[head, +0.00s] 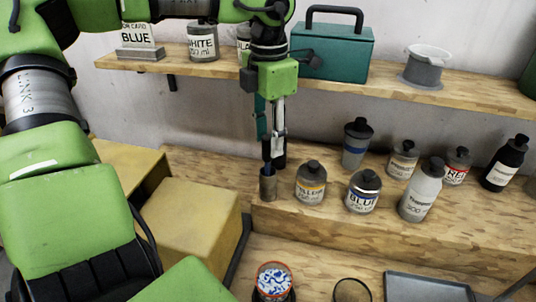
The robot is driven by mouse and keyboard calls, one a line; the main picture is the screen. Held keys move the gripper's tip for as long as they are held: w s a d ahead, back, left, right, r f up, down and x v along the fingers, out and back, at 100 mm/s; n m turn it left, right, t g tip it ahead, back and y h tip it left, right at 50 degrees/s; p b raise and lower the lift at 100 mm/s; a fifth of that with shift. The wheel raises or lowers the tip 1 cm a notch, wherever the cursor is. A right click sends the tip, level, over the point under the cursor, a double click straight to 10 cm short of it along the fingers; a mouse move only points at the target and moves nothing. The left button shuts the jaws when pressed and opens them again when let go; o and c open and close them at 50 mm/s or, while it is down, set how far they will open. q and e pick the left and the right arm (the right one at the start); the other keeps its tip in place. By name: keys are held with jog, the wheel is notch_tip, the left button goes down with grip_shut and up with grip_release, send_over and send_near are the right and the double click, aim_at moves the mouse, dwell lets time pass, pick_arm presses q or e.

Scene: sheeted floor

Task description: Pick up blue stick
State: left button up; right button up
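A small dark metal cup (268,188) stands at the left front edge of the wooden bench. The top of a dark blue stick (268,169) shows just above its rim; the rest is hidden in the cup. My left gripper (272,160) points straight down, with its dark fingertips right above the cup and close to the stick's top. The fingers overlap in this view, so I cannot tell whether they are open or shut on the stick. My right gripper is not in view.
Jars labelled yellow (311,186) and BLUE (362,194), a white bottle (422,190) and several other bottles stand right of the cup. A shelf (390,82) holds a teal toolbox (333,52). Yellow boxes (190,222) lie left. A paint-stained can (273,279) stands below.

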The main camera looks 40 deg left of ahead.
aim_at(268, 148)
pick_arm(q)
notch_tip(268, 148, down, 3)
jog(key=shift+f+p, duration=0.15)
jog(key=shift+p, duration=0.35)
jog(key=shift+f, duration=0.15)
grip_shut()
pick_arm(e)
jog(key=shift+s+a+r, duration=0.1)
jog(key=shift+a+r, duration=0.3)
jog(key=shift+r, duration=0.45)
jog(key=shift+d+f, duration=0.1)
pick_arm(q)
jog(key=shift+w+r, duration=0.1)
jog(key=shift+r, duration=0.35)
notch_tip(268, 148, up, 9)
jog(key=shift+r+b, duration=0.1)
jog(key=shift+b, duration=1.15)
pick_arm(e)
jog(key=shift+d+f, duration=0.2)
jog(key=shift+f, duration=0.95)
